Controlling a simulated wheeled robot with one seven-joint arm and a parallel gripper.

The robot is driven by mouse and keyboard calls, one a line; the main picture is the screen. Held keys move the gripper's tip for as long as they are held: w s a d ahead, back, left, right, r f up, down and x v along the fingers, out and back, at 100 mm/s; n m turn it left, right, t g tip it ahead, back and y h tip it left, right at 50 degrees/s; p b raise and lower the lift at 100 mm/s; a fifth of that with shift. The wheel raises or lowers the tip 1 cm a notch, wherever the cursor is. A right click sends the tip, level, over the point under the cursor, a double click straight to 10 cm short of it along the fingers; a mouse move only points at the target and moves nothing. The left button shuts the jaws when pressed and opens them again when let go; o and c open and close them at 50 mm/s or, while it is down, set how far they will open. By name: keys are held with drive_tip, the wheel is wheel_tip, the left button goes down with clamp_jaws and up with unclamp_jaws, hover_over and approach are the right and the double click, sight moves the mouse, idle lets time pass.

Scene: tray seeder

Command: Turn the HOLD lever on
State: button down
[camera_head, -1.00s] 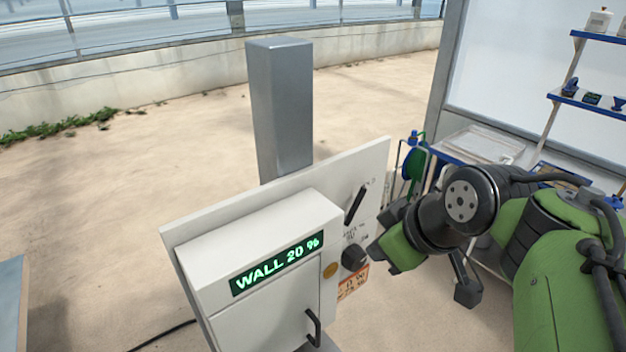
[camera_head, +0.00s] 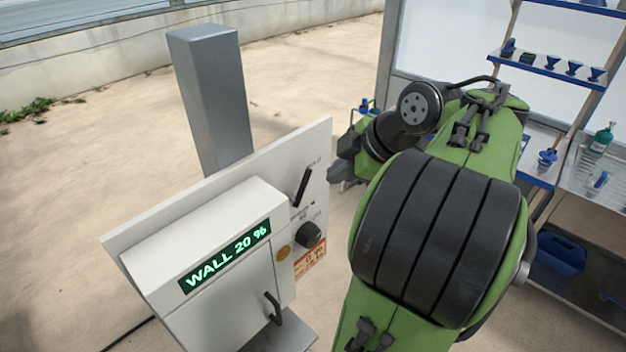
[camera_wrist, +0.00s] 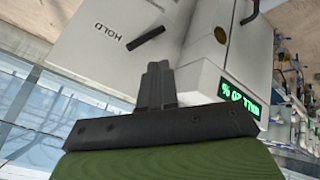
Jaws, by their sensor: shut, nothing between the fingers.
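The HOLD lever (camera_head: 301,187) is a black bar on the white panel (camera_head: 318,150), set at a slant above a black knob (camera_head: 308,234). In the wrist view the lever (camera_wrist: 146,38) lies beside the upside-down HOLD lettering. My gripper (camera_head: 340,165) is to the right of the panel's edge in the head view, apart from the lever. In the wrist view my gripper (camera_wrist: 157,70) has its fingers together with nothing between them, pointing toward the panel near the lever. The gap to the lever is hard to judge.
A white box with a green "WALL 20 %" display (camera_head: 225,255) and a door handle (camera_head: 272,308) juts out beside the lever. A grey post (camera_head: 212,100) stands behind the panel. Blue-edged shelves (camera_head: 555,72) stand at the right.

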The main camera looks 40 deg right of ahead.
drive_tip(key=b, duration=0.1)
approach(304, 186)
wheel_tip(304, 186, down, 3)
drive_tip(key=a, duration=0.2)
drive_tip(key=w+d, duration=0.1)
drive_tip(key=w+d+f+p, duration=0.1)
drive_tip(key=w, duration=0.1)
drive_tip(key=shift+w+f, duration=0.2)
drive_tip(key=shift+w, duration=0.1)
drive_tip(key=shift+a, duration=0.1)
